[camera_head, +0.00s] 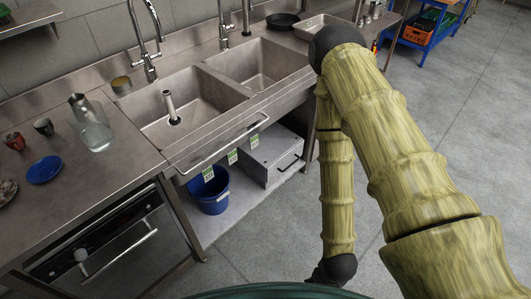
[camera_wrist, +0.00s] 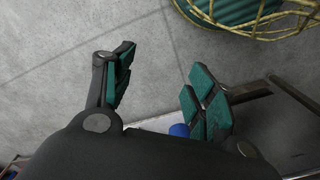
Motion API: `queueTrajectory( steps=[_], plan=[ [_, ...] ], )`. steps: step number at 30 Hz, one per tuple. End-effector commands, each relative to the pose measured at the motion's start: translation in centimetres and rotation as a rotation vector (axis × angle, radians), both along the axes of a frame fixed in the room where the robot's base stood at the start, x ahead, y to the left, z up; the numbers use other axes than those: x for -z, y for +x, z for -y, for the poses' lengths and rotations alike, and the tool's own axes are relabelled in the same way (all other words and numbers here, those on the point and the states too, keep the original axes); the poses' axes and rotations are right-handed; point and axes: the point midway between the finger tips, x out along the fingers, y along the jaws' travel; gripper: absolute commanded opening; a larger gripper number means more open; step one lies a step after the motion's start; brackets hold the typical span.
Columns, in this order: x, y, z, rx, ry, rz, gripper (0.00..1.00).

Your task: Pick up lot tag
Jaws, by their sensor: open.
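Three small white-and-green tags hang in a row along the rail at the front of the sink in the head view: a left tag (camera_head: 208,174), a middle tag (camera_head: 232,157) and a right tag (camera_head: 254,140). Which of them is the lot tag I cannot tell. My gripper (camera_wrist: 160,82) shows in the wrist view with its teal-padded fingers spread and nothing between them but grey floor. In the head view my arm hangs down to the right of the tags, and the gripper itself is out of sight. No tag can be made out in the wrist view.
A blue bucket (camera_head: 209,192) and a grey metal box (camera_head: 271,157) stand on the low shelf under the sink. The counter (camera_head: 111,178) holds a glass pitcher (camera_head: 91,125), cups and a blue plate (camera_head: 44,169). Open floor (camera_head: 262,222) lies in front of the shelf.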

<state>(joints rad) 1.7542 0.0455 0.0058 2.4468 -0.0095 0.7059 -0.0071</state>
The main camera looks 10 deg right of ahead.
Motion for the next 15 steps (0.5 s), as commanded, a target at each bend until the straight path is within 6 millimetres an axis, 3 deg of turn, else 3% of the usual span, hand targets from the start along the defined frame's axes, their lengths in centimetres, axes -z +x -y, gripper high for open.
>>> queueTrajectory(
  steps=[5,9,15],
  plan=[
    [3.2,4.6,-3.0,-0.058,0.086,0.110,0.66],
    [5.2,10.5,-6.3,-0.130,0.184,0.264,0.66],
    [5.6,19.3,-10.6,-0.235,0.306,0.515,0.66]
  ],
)
